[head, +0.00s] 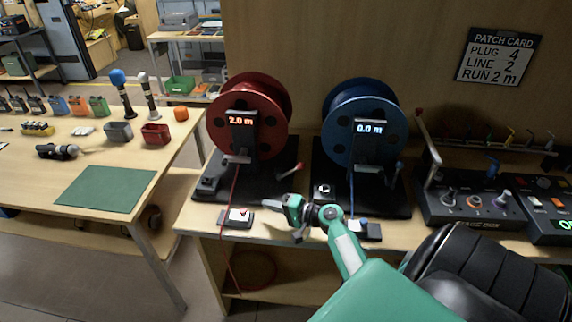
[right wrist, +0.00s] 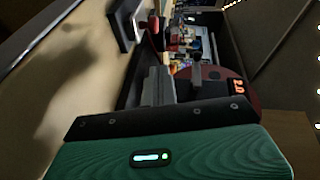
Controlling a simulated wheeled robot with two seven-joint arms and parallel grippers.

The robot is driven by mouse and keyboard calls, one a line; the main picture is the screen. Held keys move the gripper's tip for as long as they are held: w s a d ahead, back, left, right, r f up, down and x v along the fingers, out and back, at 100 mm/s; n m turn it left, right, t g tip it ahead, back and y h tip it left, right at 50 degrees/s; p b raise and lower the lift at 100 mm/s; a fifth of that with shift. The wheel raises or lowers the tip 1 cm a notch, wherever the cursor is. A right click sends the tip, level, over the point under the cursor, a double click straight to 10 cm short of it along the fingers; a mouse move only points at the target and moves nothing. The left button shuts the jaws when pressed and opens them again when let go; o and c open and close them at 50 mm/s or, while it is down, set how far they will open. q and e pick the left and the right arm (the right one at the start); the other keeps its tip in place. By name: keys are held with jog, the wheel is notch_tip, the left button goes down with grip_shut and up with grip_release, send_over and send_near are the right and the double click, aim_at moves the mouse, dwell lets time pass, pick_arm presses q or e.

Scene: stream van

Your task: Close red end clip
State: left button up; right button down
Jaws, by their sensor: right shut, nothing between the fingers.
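The red end clip (head: 238,216) is a small dark block with a pale top and a red part, at the bench's front edge below the red reel (head: 250,115). A red cable (head: 233,190) runs down from the reel to it and hangs over the edge. Whether its lever is up or down is too small to tell. My right gripper (head: 268,203) is shut and empty, just right of the clip, its fingertips pointing left and apart from it. The shut fingers also show in the right wrist view (right wrist: 155,88). My left gripper is not in view.
The blue reel (head: 362,120) stands to the right, with another clip (head: 362,229) at the edge below it. A control box (head: 470,200) is further right. A side table with a green mat (head: 105,189) stands left, across a gap.

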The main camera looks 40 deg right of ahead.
aim_at(244, 209)
jog(key=a, duration=0.1)
jog(key=w+a+p, duration=0.1)
jog(key=w+a, duration=0.1)
jog(key=shift+f, duration=0.25)
jog(key=shift+w+a+f, duration=0.1)
jog(key=shift+a, duration=0.25)
jog(key=shift+a+p, duration=0.15)
jog(key=shift+p, duration=0.15)
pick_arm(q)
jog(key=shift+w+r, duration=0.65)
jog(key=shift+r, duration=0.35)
pick_arm(e)
jog(key=shift+f, duration=0.1)
jog(key=w+a, duration=0.1)
jog(key=w+a+b, duration=0.1)
jog(key=w, duration=0.1)
jog(key=shift+w+a+f, duration=0.1)
jog(key=shift+a, duration=0.2)
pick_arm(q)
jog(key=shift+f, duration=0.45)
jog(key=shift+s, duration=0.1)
pick_arm(e)
jog(key=shift+r, duration=0.2)
